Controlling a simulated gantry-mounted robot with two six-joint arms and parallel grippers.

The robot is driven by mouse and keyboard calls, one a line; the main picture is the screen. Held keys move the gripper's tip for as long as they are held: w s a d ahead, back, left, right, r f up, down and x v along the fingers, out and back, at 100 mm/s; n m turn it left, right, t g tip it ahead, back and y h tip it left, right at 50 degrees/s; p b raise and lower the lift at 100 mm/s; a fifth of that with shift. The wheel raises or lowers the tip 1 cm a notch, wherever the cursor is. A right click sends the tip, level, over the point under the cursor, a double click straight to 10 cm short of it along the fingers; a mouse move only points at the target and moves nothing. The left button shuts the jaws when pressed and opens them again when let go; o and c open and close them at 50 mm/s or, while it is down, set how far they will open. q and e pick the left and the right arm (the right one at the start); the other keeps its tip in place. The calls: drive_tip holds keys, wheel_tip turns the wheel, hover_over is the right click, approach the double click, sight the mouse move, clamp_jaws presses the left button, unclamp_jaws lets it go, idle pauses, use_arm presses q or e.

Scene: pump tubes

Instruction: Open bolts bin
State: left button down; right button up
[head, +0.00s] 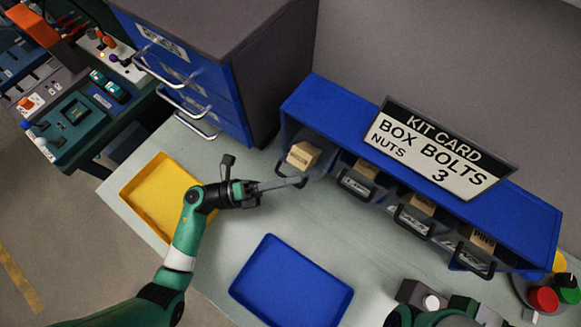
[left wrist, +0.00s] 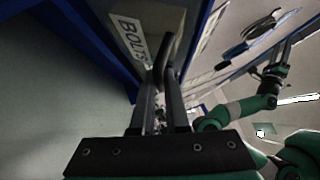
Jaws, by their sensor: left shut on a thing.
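The bolts bin (head: 315,166) is the leftmost bin under the blue shelf, with a small cardboard box (head: 303,155) in it. Its BOLTS label (left wrist: 128,38) shows in the left wrist view, tilted. My left gripper (head: 298,182) is shut on the dark handle at the front of this bin. The same handle (left wrist: 168,55) lies between the fingers in the left wrist view. How far out the bin stands is hard to tell. My right arm is partly in view at the lower right of the head view; its jaws are not clear.
More handled bins, one with a PINS box (head: 482,240), sit to the right. A KIT CARD sign (head: 440,150) stands on the shelf. A yellow tray (head: 150,195) and a blue tray (head: 290,282) lie on the table. A blue drawer cabinet (head: 225,95) stands behind.

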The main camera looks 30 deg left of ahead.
use_arm(q)
drive_tip(key=shift+f, duration=0.3)
idle(0.5)
drive_tip(key=c, duration=0.9)
unclamp_jaws()
drive_tip(key=shift+a, duration=0.1)
drive_tip(key=r+v, duration=0.1)
drive_tip(key=v, duration=0.8)
drive_tip(key=r+v, duration=0.1)
drive_tip(key=v, duration=0.4)
drive_tip(key=shift+s+a+r, duration=0.25)
drive_tip(key=shift+s+a, duration=0.1)
drive_tip(key=shift+s, duration=0.1)
